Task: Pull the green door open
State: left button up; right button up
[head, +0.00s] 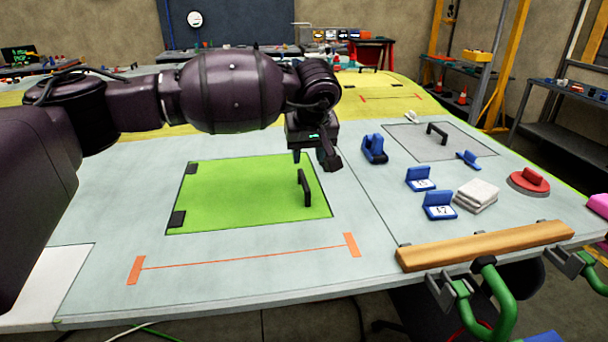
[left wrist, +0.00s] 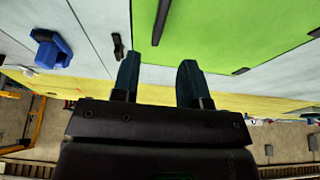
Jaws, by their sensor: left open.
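The green door (head: 245,195) is a flat panel that lies shut in the pale wing surface, with two dark hinges on its left edge. A black bar handle (head: 304,188) stands near its right edge. My left gripper (head: 313,160) is open and empty, just above and beyond the handle, apart from it. In the left wrist view, the open fingers (left wrist: 158,82) point toward the green door (left wrist: 225,30), and a dark bar that looks like the handle (left wrist: 160,20) lies ahead of them. My right gripper is not in view.
A blue clamp-like block (head: 373,149) stands right of the gripper. A grey panel with its own black handle (head: 437,132), blue number markers (head: 438,206), white pads (head: 476,195) and a red disc (head: 529,181) lie further right. A wooden bar (head: 485,245) lies along the front edge.

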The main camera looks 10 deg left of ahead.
aim_at(305, 181)
pick_arm(q)
jog(key=x, duration=0.9)
jog(key=shift+w+f, duration=0.1)
jog(key=shift+f, duration=0.05)
jog(key=shift+c, duration=0.3)
grip_shut()
